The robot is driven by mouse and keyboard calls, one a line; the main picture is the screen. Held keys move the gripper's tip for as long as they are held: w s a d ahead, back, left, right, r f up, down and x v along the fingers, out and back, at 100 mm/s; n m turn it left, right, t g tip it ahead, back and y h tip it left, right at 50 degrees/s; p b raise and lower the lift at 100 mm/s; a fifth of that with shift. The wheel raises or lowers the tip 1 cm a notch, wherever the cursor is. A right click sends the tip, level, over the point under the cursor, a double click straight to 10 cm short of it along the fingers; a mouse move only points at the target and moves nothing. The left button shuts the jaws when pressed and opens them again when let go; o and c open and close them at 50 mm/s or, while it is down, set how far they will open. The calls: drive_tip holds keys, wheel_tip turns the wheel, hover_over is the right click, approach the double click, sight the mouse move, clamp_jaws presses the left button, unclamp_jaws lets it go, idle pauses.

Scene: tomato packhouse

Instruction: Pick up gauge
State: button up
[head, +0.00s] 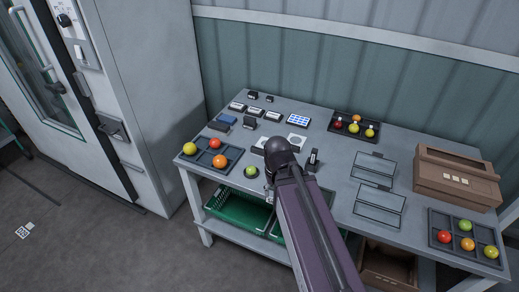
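I cannot tell for sure which item is the gauge. A small dark upright device (314,157) stands on the grey table just right of the end of my arm. A white device (297,139) lies just behind the arm's end, and part of another pale item (258,147) shows at its left. My arm reaches from the bottom edge over the table's front middle. Its dark rounded end hides the table behind it. My gripper's fingers do not show.
The table (345,190) holds fruit trays at left (232,154), back (355,137) and right (438,219). A green crate (228,206) is below. A large cabinet (160,90) stands left.

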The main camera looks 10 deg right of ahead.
drive_tip(key=shift+o, duration=0.8)
wheel_tip(320, 180, up, 5)
drive_tip(key=n+p, duration=0.6)
drive_tip(key=n, duration=0.5)
hover_over(262, 149)
drive_tip(key=shift+r+b, duration=0.2)
drive_tip(key=shift+b, duration=0.1)
drive_tip(key=shift+f, duration=0.15)
wheel_tip(262, 149, down, 8)
drive_tip(key=b, duration=0.8)
drive_tip(key=shift+f+b, duration=0.15)
drive_tip(key=shift+b, duration=0.15)
drive_tip(key=shift+f, duration=0.1)
drive_tip(key=shift+s+f+b, duration=0.15)
drive_tip(key=shift+f+b, duration=2.4)
drive_tip(key=shift+b, duration=0.05)
